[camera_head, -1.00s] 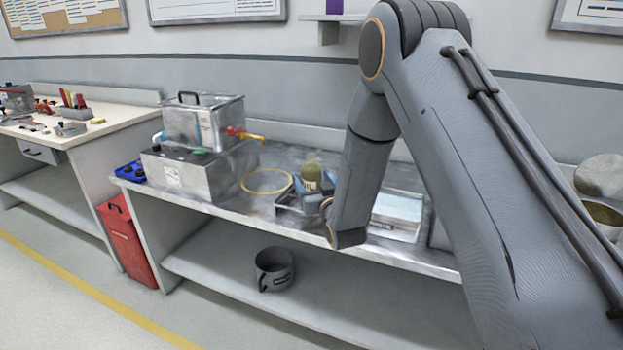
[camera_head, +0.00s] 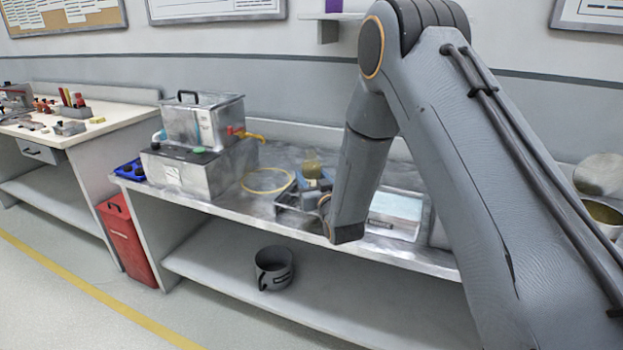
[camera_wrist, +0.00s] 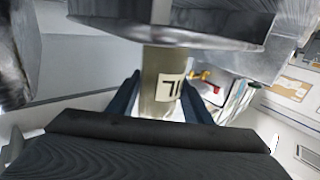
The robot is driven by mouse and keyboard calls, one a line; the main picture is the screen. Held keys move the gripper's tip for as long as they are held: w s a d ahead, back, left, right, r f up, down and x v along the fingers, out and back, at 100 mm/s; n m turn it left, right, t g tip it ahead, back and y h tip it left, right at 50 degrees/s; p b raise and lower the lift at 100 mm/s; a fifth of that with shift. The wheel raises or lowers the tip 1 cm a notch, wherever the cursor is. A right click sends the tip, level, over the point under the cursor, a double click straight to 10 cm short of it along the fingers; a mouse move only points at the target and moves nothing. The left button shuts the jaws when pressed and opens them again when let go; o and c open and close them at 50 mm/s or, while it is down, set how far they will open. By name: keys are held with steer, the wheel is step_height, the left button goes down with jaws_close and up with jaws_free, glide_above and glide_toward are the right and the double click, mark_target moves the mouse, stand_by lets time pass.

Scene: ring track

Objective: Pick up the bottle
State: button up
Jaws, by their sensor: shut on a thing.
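The bottle (camera_head: 312,165) is olive-yellow and shows at the bench behind my forearm in the head view; its lower part is hidden by my gripper. In the wrist view the bottle (camera_wrist: 162,85) stands between the two dark fingers, with a pale label bearing dark letters. My gripper (camera_wrist: 165,98) is shut on the bottle, one finger on each side. In the head view my gripper (camera_head: 314,184) is small and partly hidden by my arm. I cannot tell whether the bottle touches the surface below it.
A dark tray (camera_head: 287,200) lies beside my gripper on the metal bench (camera_head: 225,200). A yellow ring (camera_head: 266,181) and a metal box machine (camera_head: 185,170) are to the left. A light-blue-topped box (camera_head: 396,213) is to the right. A grey pot (camera_head: 273,268) sits on the lower shelf.

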mark_target(311, 152)
step_height(311, 152, up, 10)
steer(key=shift+f+b, duration=0.15)
steer(key=shift+b, duration=0.15)
stand_by(0.8)
